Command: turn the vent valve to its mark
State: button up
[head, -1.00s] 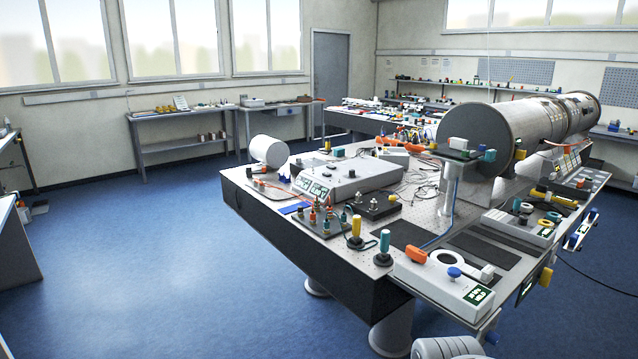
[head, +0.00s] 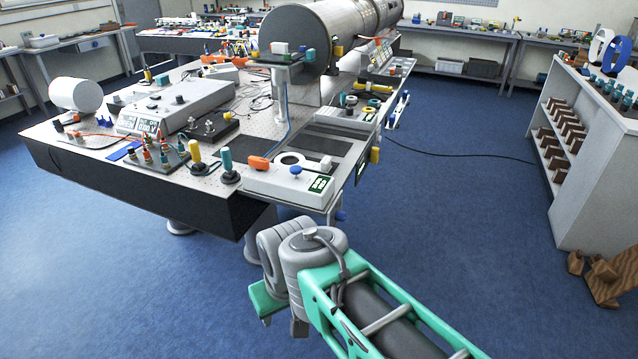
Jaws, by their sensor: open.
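No part is readable as the vent valve, and no mark can be made out at this size. My green and grey arm is in the foreground, below and apart from the panel.
The test table (head: 95,160) bears a grey control box (head: 180,104) and a large metal cylinder (head: 300,40). A cable (head: 460,155) lies on the floor. A white shelf unit (head: 585,165) stands at right, with brown wooden pieces (head: 605,270) near it. Blue floor is open between.

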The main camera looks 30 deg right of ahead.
aim_at(261, 163)
jog(key=k, duration=0.4)
jog(key=u, duration=0.8)
jog(key=i, duration=1.15)
jog(key=z, duration=0.05)
